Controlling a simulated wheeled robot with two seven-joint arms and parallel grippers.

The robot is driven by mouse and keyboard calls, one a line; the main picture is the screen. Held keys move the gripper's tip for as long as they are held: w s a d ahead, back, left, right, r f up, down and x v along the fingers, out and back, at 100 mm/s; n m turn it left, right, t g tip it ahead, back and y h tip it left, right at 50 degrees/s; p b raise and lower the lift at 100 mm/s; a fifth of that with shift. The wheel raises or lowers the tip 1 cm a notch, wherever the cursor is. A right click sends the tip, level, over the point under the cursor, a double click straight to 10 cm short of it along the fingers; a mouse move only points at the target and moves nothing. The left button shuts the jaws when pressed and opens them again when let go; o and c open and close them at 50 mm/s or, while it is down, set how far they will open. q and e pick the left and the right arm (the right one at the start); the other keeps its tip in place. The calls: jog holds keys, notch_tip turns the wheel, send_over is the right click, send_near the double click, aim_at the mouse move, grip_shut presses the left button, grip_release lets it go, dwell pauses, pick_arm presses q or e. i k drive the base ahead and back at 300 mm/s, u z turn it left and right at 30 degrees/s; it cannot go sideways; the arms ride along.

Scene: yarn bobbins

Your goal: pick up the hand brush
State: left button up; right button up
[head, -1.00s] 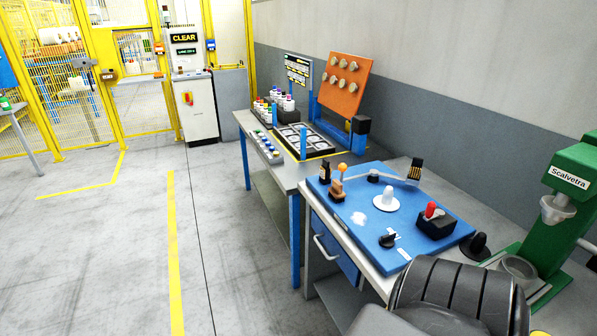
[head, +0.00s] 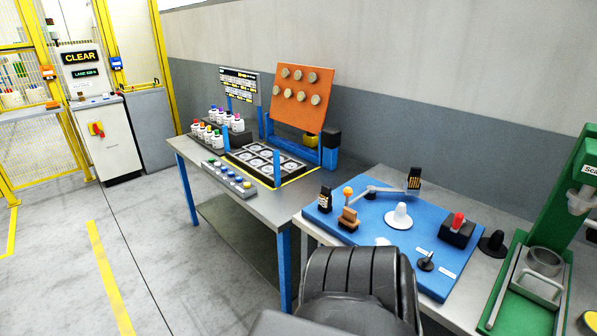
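A small brown block-shaped item (head: 348,219), which looks like the hand brush, stands near the left edge of the blue mat (head: 332,233) on the right-hand bench. It is small, and I cannot make out its bristles clearly. A dark ribbed link of my own arm (head: 362,278) fills the bottom middle and covers the near part of the mat. Neither of my grippers shows, and nothing is seen touching the brown item.
Around it on the mat stand a dark bottle (head: 325,199), an orange ball-topped item (head: 348,191), a jointed arm (head: 385,189), a white cone (head: 398,217) and a red-topped black block (head: 457,230). A green machine (head: 556,215) stands right. Floor at left is open.

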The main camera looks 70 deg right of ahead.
aim_at(348, 219)
jog(key=i, duration=1.55)
jog(key=z, duration=2.7)
